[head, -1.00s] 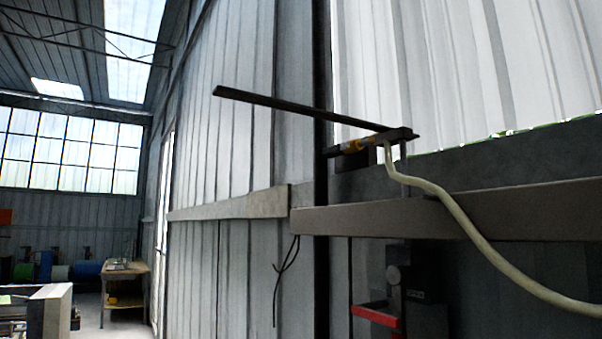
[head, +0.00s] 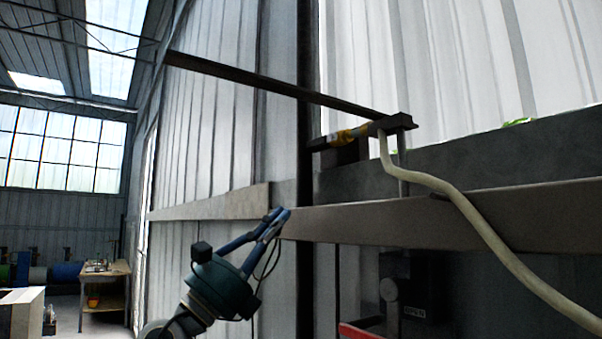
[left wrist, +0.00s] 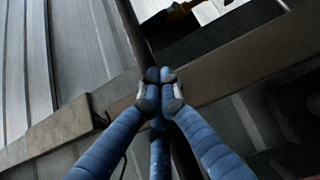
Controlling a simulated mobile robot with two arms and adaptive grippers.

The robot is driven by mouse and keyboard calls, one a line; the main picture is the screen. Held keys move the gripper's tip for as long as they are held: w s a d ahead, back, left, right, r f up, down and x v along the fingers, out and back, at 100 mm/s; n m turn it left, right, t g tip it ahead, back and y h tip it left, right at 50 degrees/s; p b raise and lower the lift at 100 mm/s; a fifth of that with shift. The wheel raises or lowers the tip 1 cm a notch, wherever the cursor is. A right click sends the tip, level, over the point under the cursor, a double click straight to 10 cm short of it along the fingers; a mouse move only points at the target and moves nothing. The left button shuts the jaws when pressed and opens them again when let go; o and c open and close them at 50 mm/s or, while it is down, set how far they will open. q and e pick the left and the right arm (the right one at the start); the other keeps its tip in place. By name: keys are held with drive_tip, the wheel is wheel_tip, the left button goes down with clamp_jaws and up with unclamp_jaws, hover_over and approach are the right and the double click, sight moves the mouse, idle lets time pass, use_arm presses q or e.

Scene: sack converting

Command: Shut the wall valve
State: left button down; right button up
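The wall valve (head: 350,133) shows as a yellow-orange and dark fitting at the post, above the grey wall rail. A long dark bar (head: 270,85) runs from its right end out to the upper left, and a pale hose (head: 450,190) drops from it. In the left wrist view a yellow-orange piece (left wrist: 178,12) shows at the top edge, partly cut off. My left gripper (head: 284,212) is below and left of the valve, apart from it. Its blue fingers (left wrist: 160,88) meet at the tips, with nothing seen between them. My right gripper is out of view.
The grey rail (head: 400,218) runs along the wall under the valve, close to my left fingertips. A dark vertical post (head: 306,150) stands behind. A black wall box (head: 412,285) with a red part (head: 358,331) sits below. A workbench (head: 105,278) stands far left.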

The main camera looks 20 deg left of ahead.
sight(315, 143)
use_arm(q)
drive_tip(key=p+x, duration=0.2)
drive_tip(key=x, duration=0.1)
drive_tip(key=p+x, duration=0.1)
drive_tip(key=x, duration=0.3)
drive_tip(key=p+x, duration=0.2)
drive_tip(key=x, duration=0.2)
drive_tip(key=shift+s+r+p, duration=0.25)
drive_tip(key=shift+s+p, duration=0.05)
drive_tip(key=shift+s, duration=0.1)
drive_tip(key=r+p, duration=0.2)
drive_tip(key=r, duration=0.1)
drive_tip(key=shift+s+a+r, duration=0.1)
drive_tip(key=shift+s+a, duration=0.05)
drive_tip(key=shift+a, duration=0.05)
drive_tip(key=shift+d, duration=0.1)
